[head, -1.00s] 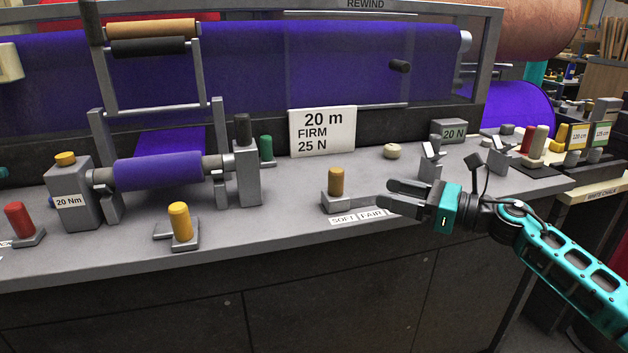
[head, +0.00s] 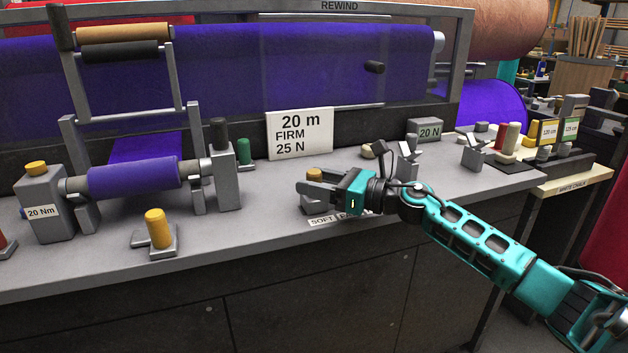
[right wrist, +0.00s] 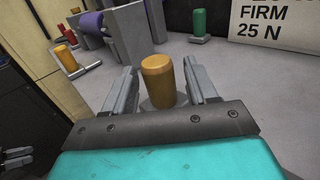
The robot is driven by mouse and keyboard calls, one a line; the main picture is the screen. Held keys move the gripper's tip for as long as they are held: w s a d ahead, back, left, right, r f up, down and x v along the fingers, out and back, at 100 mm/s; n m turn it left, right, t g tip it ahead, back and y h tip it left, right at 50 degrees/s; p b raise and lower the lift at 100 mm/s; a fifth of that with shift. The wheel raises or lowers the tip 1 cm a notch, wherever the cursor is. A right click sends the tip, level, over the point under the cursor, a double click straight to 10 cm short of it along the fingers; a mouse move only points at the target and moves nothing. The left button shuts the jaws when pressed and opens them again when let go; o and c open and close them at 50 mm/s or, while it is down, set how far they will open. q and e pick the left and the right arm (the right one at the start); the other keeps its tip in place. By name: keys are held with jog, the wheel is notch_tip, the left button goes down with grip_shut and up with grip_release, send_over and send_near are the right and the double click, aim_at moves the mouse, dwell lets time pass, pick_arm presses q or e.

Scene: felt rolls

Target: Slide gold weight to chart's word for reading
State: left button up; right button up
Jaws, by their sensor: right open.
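The gold weight (head: 313,174) is an upright gold-brown cylinder on a small grey base, behind the strip of word labels (head: 323,221) on the bench. SOFT is readable there; my right arm hides most of the other words. The white chart (head: 299,134) reads 20 m, FIRM, 25 N. My right gripper (head: 305,189) is open around the weight. In the right wrist view the gold weight (right wrist: 158,80) stands between the two spread fingers, with a gap on each side.
A yellow knob (head: 157,228) on a grey base stands to the left, and a green knob (head: 244,151) stands behind. A blue felt roll (head: 133,176) sits in its stand.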

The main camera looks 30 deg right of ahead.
jog(key=shift+w+a, duration=0.2)
jog(key=shift+w, duration=0.15)
grip_shut()
dwell(0.4)
